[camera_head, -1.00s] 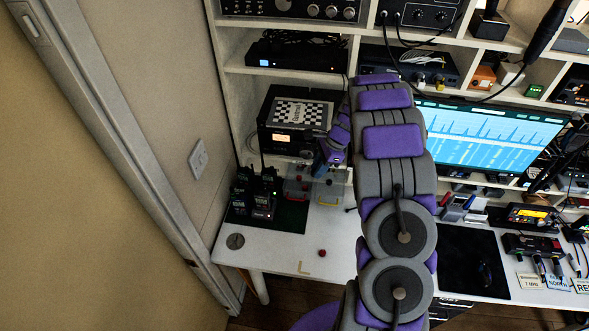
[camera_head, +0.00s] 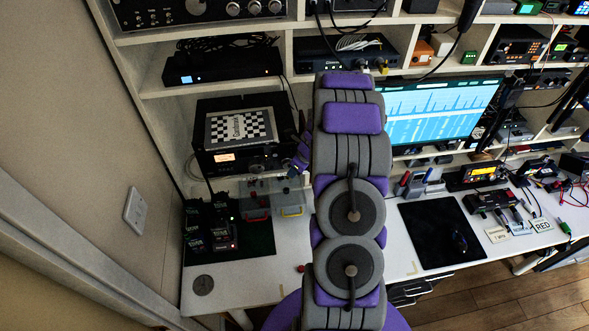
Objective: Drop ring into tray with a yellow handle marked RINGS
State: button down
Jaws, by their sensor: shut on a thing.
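A clear tray with a yellow handle (camera_head: 292,211) stands on the white desk, left of my arm, in the head view. Its RINGS marking is too small to read. A similar tray with a red handle (camera_head: 257,216) stands just left of it. My gripper (camera_head: 289,168) is partly hidden by my own purple and grey arm. It is above and behind the trays, in front of the radio with the checkered sheet. It is shut on the ring, but the ring itself is too small and dark to make out.
Several handheld radios (camera_head: 212,228) stand on a dark mat left of the trays. A small red object (camera_head: 301,268) lies on the desk in front. A radio with a checkered sheet (camera_head: 240,127) fills the cubby behind. A monitor (camera_head: 440,108) stands to the right.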

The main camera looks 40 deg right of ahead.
jog(key=shift+d+f+b, duration=0.2)
jog(key=shift+f+b, duration=2.1)
jog(key=shift+b, duration=0.3)
jog(key=shift+a, duration=0.1)
jog(key=c, duration=0.8)
grip_release()
jog(key=shift+c, duration=0.2)
jog(key=shift+r, duration=0.1)
jog(key=p+v, duration=0.4)
jog(key=v, duration=1.3)
jog(key=shift+s, duration=0.1)
